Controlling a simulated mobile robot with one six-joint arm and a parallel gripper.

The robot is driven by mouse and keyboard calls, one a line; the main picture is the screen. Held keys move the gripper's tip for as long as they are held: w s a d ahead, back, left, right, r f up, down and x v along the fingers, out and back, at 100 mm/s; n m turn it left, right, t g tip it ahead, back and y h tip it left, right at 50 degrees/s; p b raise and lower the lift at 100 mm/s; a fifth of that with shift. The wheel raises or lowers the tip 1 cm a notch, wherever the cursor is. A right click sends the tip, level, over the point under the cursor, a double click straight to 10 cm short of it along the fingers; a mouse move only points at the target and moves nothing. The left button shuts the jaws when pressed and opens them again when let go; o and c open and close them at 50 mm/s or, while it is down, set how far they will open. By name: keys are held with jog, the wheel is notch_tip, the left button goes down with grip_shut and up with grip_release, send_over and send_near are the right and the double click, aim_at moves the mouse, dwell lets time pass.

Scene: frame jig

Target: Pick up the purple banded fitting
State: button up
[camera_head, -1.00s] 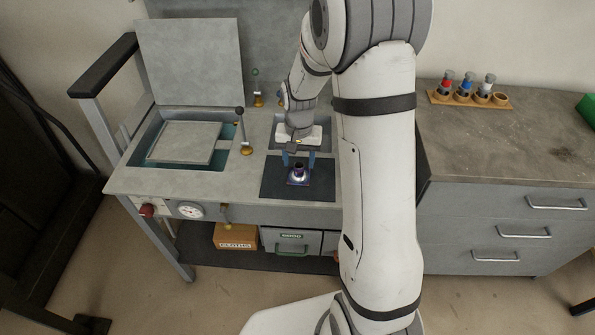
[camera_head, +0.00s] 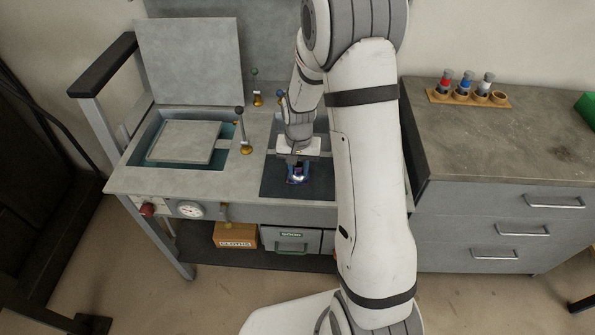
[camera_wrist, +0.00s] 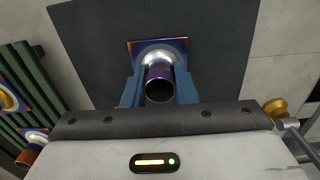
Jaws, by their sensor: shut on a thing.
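The purple banded fitting (camera_wrist: 159,76) stands on a dark mat (camera_wrist: 100,50) in the wrist view. It has a square, heat-tinted base plate, a silver collar and a short tube with a purple band and an open dark end. My gripper (camera_wrist: 160,88) has its two blue fingers closed on either side of the tube. In the head view the fitting (camera_head: 297,178) shows low between the fingers of my gripper (camera_head: 298,170), over the dark mat (camera_head: 325,188). The fitting's upper part is hidden there. I cannot tell whether its base touches the mat.
In the wrist view, other fittings with tinted plates (camera_wrist: 10,98) lie at the left by green slats. A brass knob (camera_wrist: 276,107) is at the right. In the head view, a lever with a brass base (camera_head: 246,149) stands left of my gripper, near an open-lidded basin (camera_head: 185,142).

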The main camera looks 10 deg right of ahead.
aim_at(298, 163)
grip_shut()
notch_tip(298, 163, up, 9)
jog(key=shift+r+b, duration=0.1)
jog(key=shift+b, duration=0.25)
jog(key=shift+w+b, duration=0.1)
jog(key=shift+b, duration=0.3)
jog(key=w+f+t+b, duration=0.1)
jog(key=b, duration=0.4)
jog(key=d+f+t+b, duration=0.1)
jog(key=t+b, duration=0.1)
jog(key=b, duration=0.3)
jog(key=w+d+f+t+b, duration=0.1)
jog(key=b, duration=0.4)
jog(key=shift+w+d+f, duration=0.1)
jog(key=shift+w+f, duration=0.15)
jog(key=shift+w, duration=0.05)
jog(key=t+b, duration=0.1)
jog(key=b, duration=0.3)
jog(key=d+f+t+b, duration=0.1)
jog(key=b, duration=0.3)
jog(key=shift+d+t, duration=0.1)
jog(key=shift+t, duration=0.3)
jog(key=b, duration=0.2)
jog(key=t+b, duration=0.1)
jog(key=b, duration=0.1)
jog(key=shift+s+d+h, duration=0.2)
jog(key=shift+d+h, duration=0.1)
jog(key=shift+d+r+t+b, duration=0.1)
jog(key=shift+r+t+b, duration=0.1)
jog(key=shift+t+b, duration=0.35)
